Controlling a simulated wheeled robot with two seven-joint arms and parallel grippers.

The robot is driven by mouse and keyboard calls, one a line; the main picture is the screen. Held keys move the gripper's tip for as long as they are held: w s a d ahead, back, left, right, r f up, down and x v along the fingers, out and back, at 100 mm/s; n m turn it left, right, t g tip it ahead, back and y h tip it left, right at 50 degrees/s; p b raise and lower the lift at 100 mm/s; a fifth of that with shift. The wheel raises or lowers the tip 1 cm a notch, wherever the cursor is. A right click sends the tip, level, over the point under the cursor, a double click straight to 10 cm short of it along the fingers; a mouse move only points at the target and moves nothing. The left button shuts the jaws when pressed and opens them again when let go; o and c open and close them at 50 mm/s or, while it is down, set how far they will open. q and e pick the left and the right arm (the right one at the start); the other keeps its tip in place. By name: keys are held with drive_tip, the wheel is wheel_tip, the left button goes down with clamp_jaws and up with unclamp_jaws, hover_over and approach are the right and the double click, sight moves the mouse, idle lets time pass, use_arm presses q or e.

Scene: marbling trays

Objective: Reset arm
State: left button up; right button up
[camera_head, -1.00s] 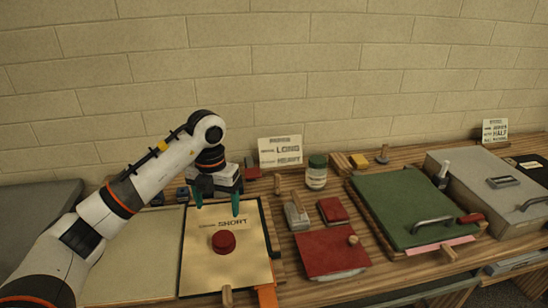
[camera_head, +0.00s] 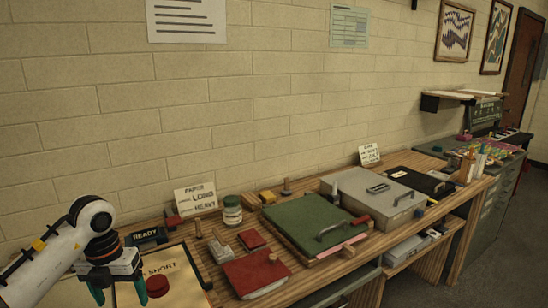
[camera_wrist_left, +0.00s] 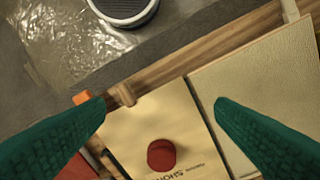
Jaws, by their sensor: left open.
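My left gripper (camera_head: 118,290) is at the lower left of the head view, its teal fingers spread apart and empty, above a tan board (camera_head: 185,287) marked SHORT. A round red knob (camera_head: 157,286) stands on that board, just right of the fingers. In the left wrist view, the two teal fingers (camera_wrist_left: 160,115) are wide apart with nothing between them. The red knob (camera_wrist_left: 161,155) and the board (camera_wrist_left: 150,115) lie below them there. My right gripper is not in view.
A red pad (camera_head: 255,275), a green board (camera_head: 300,225) and a grey case (camera_head: 385,205) crowd the bench to the right. A round dark-topped object (camera_wrist_left: 125,8) shows in the wrist view.

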use_arm(q)
drive_tip(key=s+d+f+m+t+h, duration=0.1)
drive_tip(key=d+f+m+h, duration=0.15)
drive_tip(key=d+h, duration=1.15)
drive_tip(key=s+d+r+n+t+h, duration=0.2)
drive_tip(key=d+r+n+t+h, duration=0.3)
drive_tip(key=d+r+n+t, duration=0.5)
drive_tip(key=w+a+f+n+t+y, duration=0.2)
drive_tip(key=a+n+t+y, duration=0.7)
drive_tip(key=n+y, duration=0.55)
drive_tip(key=s+a+f+n+g+y, duration=0.35)
drive_tip(key=f+n+y, duration=0.25)
drive_tip(key=f+n, duration=0.3)
drive_tip(key=s+f+n+g+h, duration=0.1)
drive_tip(key=s+f+g, duration=0.65)
drive_tip(key=s, duration=0.35)
drive_tip(key=s+f+n+g, duration=0.1)
drive_tip(key=s+f+g, duration=0.5)
drive_tip(key=s+f, duration=0.4)
wheel_tip(320, 180, down, 25)
drive_tip(key=s+g, duration=0.1)
drive_tip(key=s, duration=0.1)
drive_tip(key=s+a+f+g, duration=0.1)
drive_tip(key=s+a+f, duration=0.2)
drive_tip(key=s+f, duration=1.3)
drive_tip(key=shift+a, duration=0.2)
